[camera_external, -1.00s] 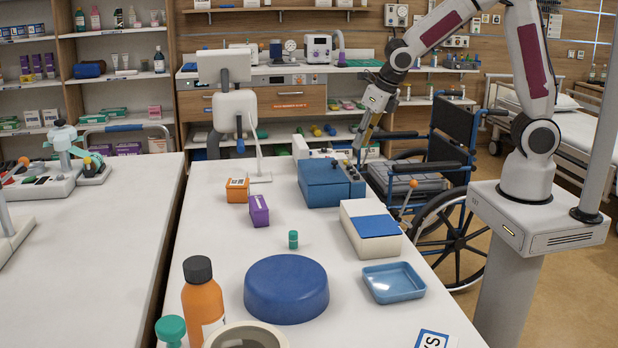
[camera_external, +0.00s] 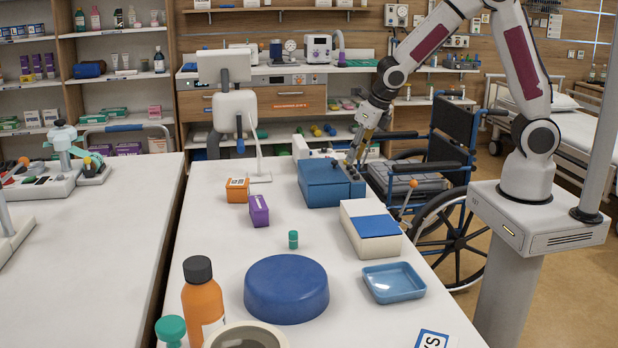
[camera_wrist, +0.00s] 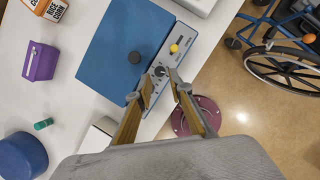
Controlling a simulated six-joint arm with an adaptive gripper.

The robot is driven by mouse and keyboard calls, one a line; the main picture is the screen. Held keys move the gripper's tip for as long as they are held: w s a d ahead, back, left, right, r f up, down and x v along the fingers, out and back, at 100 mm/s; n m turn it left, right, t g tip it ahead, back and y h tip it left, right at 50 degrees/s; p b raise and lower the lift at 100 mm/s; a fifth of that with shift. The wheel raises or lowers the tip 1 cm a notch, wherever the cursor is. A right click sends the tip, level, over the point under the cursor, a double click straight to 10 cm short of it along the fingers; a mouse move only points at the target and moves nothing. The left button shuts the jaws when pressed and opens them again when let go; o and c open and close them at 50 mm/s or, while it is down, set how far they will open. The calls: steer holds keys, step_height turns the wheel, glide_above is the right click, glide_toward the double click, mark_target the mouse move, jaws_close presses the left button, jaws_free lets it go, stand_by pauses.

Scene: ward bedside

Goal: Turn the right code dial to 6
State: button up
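The blue code box (camera_external: 322,182) stands at the far right part of the white table. It also shows in the wrist view (camera_wrist: 118,45), with a grey panel strip (camera_wrist: 179,37) along its right side. On the strip are a yellow knob (camera_wrist: 174,48) and a dark dial (camera_wrist: 160,71). I cannot tell whether the fingers touch the dial, and no digits are readable.
An orange box (camera_external: 237,190) and a purple box (camera_external: 259,211) stand left of the code box. A white box with a blue lid (camera_external: 371,228) is nearer the camera. A wheelchair (camera_external: 440,180) is beside the table. The table's middle has some clear room.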

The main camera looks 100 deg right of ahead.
mark_target(349, 167)
steer(key=shift+x, duration=1.35)
steer(key=shift+c, duration=0.4)
jaws_close()
